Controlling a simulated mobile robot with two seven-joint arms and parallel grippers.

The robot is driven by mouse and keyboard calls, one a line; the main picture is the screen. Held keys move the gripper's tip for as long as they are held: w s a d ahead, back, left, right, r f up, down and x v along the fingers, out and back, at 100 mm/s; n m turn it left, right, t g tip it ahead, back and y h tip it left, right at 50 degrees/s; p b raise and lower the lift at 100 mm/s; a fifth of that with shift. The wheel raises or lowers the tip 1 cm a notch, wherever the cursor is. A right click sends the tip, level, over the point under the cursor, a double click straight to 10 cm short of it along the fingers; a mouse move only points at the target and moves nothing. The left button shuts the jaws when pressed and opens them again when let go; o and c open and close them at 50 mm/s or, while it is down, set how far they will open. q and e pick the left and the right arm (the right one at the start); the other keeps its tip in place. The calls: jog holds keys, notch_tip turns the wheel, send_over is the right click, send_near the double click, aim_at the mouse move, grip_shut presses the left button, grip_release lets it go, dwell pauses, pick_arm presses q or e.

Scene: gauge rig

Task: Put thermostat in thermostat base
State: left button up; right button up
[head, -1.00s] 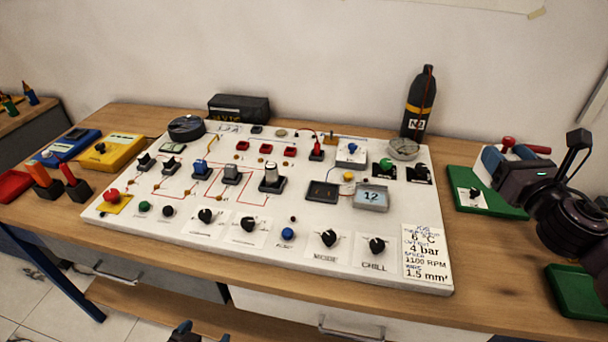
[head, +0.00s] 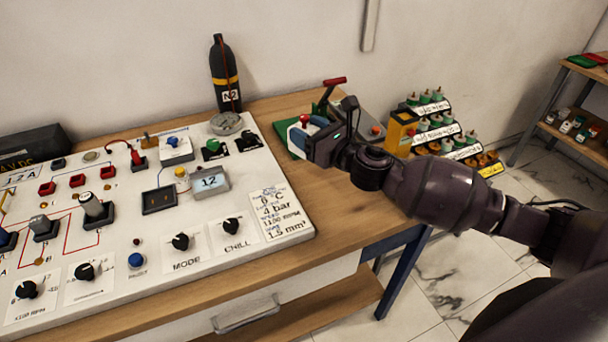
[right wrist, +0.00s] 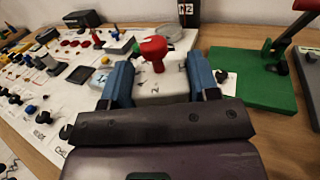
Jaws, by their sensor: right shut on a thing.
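My right gripper (head: 311,130) is shut on a white box with a red knob on top; in the right wrist view the white box (right wrist: 165,86) sits between the blue fingers of the gripper (right wrist: 160,84). I cannot tell for sure that this box is the thermostat. In the head view the box is mostly hidden by the fingers, with its red knob (head: 304,119) showing. It is right of the white panel, by a green board (head: 283,135). A grey unit reading 12 (head: 209,182) and a dark rectangular frame (head: 159,201) are on the panel; I cannot tell which part is the thermostat base.
The white panel (head: 205,255) bears several knobs and switches. A black N2 bottle (head: 224,75) stands behind it. A red-handled lever (head: 335,82) rises behind my right gripper. A stepped rack of green-topped bottles (head: 440,125) is to the right. The table front strip is clear.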

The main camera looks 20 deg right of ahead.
notch_tip(320, 180, down, 12)
jog(key=b, duration=0.4)
jog(key=shift+f, duration=0.25)
jog(key=shift+r, duration=0.15)
jog(key=shift+f, duration=0.25)
jog(key=o, duration=1)
jog(key=shift+o, duration=0.2)
jog(key=shift+r, duration=0.2)
